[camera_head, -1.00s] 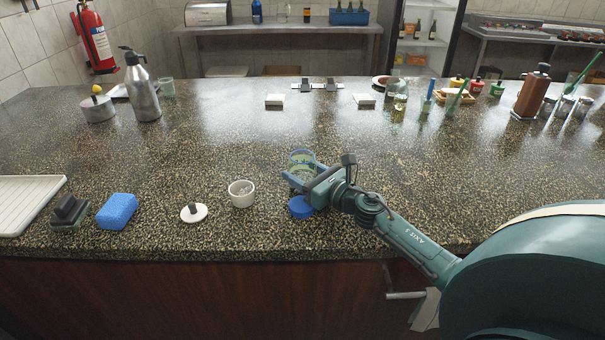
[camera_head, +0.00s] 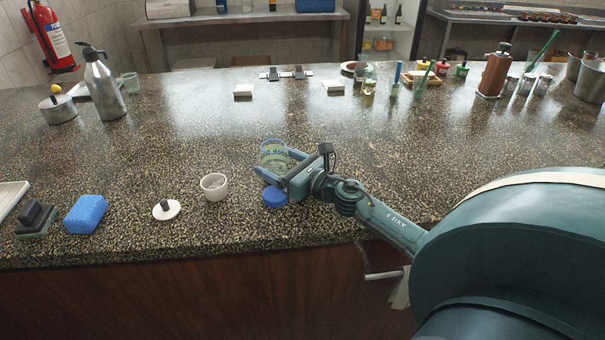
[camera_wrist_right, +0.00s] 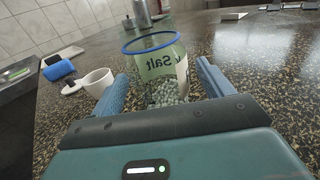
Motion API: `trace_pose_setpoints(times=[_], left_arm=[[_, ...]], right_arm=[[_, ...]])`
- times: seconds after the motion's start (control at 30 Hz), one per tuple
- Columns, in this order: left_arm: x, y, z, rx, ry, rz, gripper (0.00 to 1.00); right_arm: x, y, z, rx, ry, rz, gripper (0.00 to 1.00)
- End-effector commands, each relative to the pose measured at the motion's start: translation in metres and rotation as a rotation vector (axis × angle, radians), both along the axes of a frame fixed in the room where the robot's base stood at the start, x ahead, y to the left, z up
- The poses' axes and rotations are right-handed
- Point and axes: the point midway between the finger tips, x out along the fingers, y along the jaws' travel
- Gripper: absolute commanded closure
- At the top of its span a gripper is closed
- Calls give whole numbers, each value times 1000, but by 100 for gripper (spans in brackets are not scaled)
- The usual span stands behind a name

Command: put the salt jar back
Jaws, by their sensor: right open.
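A blue lid (camera_head: 275,198) lies on the counter just in front of the jar, beside my gripper. My left gripper is out of view.
A white pot (camera_head: 214,186) with pale contents stands left of the jar. A white lid with a dark knob (camera_head: 166,210), a blue sponge (camera_head: 86,214) and a dark-handled block (camera_head: 35,220) lie farther left.

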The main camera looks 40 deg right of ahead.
Motion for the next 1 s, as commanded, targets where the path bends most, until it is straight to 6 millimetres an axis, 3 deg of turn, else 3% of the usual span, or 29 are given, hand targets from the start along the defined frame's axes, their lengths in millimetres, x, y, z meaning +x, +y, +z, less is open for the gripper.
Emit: trace_pose_setpoints(times=[0.3,0.5,0.7,1.0], left_arm=[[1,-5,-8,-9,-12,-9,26],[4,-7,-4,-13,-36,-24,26],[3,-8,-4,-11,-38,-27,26],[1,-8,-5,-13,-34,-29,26]], right_arm=[[-60,-13,-4,-1,3,1,21],[-88,-20,-2,1,1,0,21],[-100,-23,0,0,0,1,21],[-101,-24,1,-1,-1,1,21]])
